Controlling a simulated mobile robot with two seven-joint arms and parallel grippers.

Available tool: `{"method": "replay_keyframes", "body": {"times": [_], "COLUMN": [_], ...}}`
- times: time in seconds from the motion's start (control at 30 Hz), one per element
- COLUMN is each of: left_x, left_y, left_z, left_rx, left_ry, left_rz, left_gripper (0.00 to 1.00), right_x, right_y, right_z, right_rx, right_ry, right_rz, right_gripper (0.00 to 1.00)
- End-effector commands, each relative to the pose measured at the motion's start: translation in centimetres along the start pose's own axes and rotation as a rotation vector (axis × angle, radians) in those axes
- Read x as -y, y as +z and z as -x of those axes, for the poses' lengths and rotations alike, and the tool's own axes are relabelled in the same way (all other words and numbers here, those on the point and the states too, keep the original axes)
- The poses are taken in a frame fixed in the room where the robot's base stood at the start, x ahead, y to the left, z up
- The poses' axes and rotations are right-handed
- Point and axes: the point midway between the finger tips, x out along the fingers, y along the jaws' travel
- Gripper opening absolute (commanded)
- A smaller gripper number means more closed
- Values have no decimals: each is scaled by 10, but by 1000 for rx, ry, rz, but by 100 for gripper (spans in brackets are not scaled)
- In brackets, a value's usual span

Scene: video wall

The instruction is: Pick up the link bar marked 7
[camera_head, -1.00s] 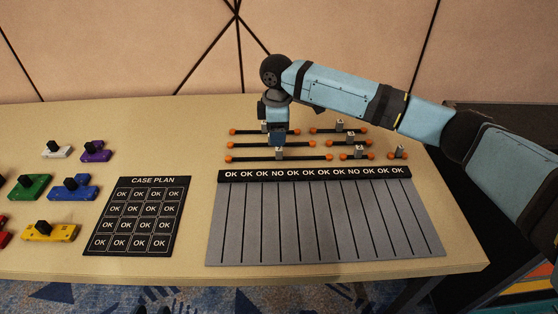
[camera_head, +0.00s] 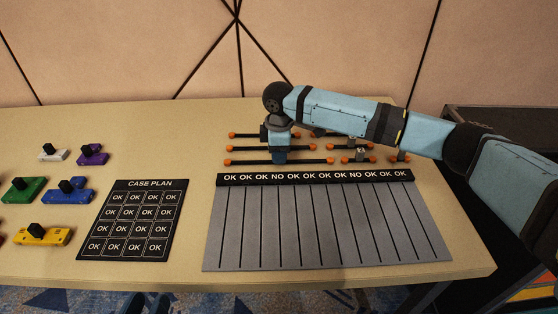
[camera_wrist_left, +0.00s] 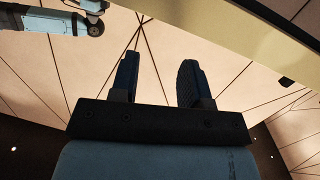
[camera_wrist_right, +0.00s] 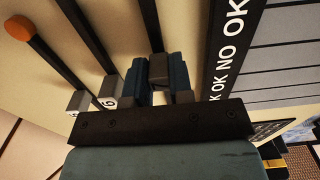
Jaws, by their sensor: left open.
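Dark link bars with orange ends lie in rows at the back of the table in the head view. My right gripper (camera_head: 280,158) is down at the middle of the front long link bar (camera_head: 312,161). In the right wrist view its fingers (camera_wrist_right: 158,78) stand either side of that bar's grey block (camera_wrist_right: 158,66); whether they press on it is unclear. The block's number is hidden, so I cannot read a 7. A neighbouring block (camera_wrist_right: 110,100) is marked 6. My left gripper (camera_wrist_left: 154,80) is open and empty in the left wrist view, away from the table.
A grey slotted board (camera_head: 320,230) with a black OK/NO strip (camera_head: 225,179) lies just in front of the bars. Left of it are a CASE PLAN card (camera_head: 128,255) and several coloured blocks, including a yellow one (camera_head: 55,237). Short bars (camera_head: 358,160) lie to the right.

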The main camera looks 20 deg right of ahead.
Motion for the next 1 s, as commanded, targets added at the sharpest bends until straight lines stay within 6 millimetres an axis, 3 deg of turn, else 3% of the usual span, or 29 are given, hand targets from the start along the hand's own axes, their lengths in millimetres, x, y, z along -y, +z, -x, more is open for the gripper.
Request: {"method": "replay_keyframes", "body": {"times": [0.33, 0.47, 0.57, 0.63, 0.87, 1.0], "left_x": [0, 1, 5, 12, 26, 29], "left_y": [0, -1, 6, 25, 55, 59], "left_z": [0, 1, 2, 8, 24, 28], "left_rx": [2, 19, 62, 138, 302, 335], "left_ry": [-1, -5, -19, -45, -94, -105], "left_rz": [-1, -6, -15, -15, -26, -33], "left_gripper": [43, 43, 43, 43, 43, 43], "right_x": [0, 0, 0, -1, 0, 0], "right_y": [0, -1, -1, -1, -1, -1], "right_z": [2, 15, 35, 53, 121, 156], "right_rx": [-1, -2, -3, -3, -3, -3], "right_ry": [0, 1, 2, 2, 3, 1], "right_rz": [0, 1, 1, 0, 0, 0], "right_gripper": [0, 0, 0, 0, 0, 0]}}
